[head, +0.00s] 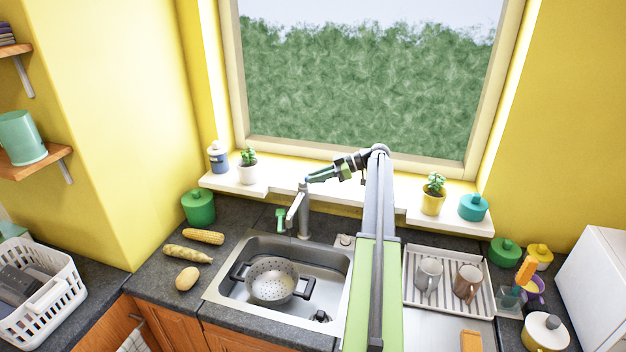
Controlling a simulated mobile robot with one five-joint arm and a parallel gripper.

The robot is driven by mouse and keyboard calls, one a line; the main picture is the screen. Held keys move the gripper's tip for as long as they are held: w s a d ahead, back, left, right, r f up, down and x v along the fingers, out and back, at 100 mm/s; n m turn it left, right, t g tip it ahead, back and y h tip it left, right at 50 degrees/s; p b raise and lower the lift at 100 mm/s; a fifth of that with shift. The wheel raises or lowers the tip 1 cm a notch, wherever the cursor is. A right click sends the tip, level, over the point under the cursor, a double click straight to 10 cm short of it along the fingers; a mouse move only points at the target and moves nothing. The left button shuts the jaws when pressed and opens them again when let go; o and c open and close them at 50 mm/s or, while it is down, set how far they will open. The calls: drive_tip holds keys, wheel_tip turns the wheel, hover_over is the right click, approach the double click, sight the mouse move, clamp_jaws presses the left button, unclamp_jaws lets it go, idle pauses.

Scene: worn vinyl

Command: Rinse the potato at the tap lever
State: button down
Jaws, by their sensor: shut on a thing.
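The potato (187,278) lies on the dark counter left of the sink (330,257), apart from my gripper. The grey tap (303,215) stands at the sink's back edge, its spout pointing down to the left. My gripper (312,178) reaches leftward to the top of the tap and is shut there on the tap lever. The lever is mostly hidden by the fingers. A small green piece (281,220) shows beside the spout; what it is, I cannot tell. Whether water runs is too small to tell.
A grey colander (270,281) sits in the sink. An ear of corn (204,236) and another long vegetable (188,254) lie behind the potato. A drying rack (408,295) holds two mugs. A white sill (275,187) with potted plants runs behind the tap.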

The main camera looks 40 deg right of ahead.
drive_tip(key=c, duration=1.3)
unclamp_jaws()
drive_tip(key=shift+a, duration=0.15)
drive_tip(key=shift+p+v, duration=2.3)
drive_tip(key=shift+v, duration=3.75)
